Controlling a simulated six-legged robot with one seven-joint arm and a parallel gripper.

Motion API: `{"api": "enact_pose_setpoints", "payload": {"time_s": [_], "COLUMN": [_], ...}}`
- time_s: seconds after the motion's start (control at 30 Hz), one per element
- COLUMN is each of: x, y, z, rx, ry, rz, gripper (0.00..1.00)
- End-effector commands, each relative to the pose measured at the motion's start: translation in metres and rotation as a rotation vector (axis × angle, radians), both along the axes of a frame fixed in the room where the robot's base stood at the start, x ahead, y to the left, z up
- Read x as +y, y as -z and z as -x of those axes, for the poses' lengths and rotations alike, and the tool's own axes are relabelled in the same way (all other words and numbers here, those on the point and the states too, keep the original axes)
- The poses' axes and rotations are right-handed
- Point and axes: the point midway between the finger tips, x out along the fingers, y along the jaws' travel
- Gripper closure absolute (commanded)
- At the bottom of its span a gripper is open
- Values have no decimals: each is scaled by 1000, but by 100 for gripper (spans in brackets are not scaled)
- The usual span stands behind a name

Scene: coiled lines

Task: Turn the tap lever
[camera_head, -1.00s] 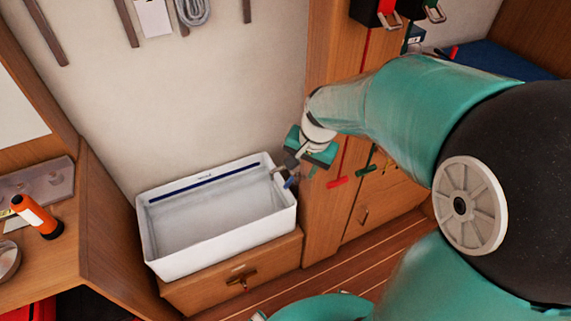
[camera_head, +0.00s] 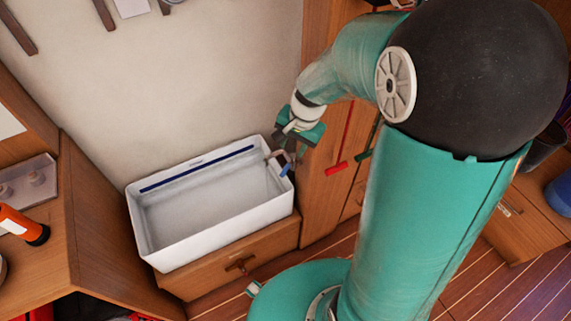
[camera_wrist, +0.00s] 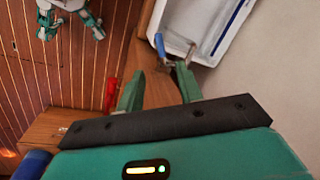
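The tap (camera_head: 277,155) is a small grey fitting at the right end of the white basin (camera_head: 160,258). Its blue lever (camera_head: 286,170) sticks out beside it. In the wrist view the blue lever (camera_wrist: 159,46) points down the picture towards the gap between my fingertips, and the grey tap (camera_wrist: 191,50) is just to its right. My gripper (camera_wrist: 159,68) is open, with one green finger on each side of the gap. I cannot tell whether either finger touches the lever. In the head view my gripper (camera_head: 289,152) is right above the tap and partly covers it.
The basin stands on a wooden drawer cabinet (camera_head: 222,276). A wooden panel with a red T-handle (camera_head: 336,168) and a green T-handle (camera_head: 364,154) is close on the right. An orange torch (camera_head: 22,224) lies on the left counter. The striped floor (camera_head: 325,247) is clear in front.

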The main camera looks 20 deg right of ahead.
Motion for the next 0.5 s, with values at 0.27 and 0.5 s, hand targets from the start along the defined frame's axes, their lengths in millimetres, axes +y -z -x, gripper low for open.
{"api": "enact_pose_setpoints", "payload": {"time_s": [0.27,0.5], "x": [7,12], "y": [54,96], "z": [-7,-14], "rx": [7,4], "ry": [1,1], "rz": [-1,0], "gripper": [64,64]}}
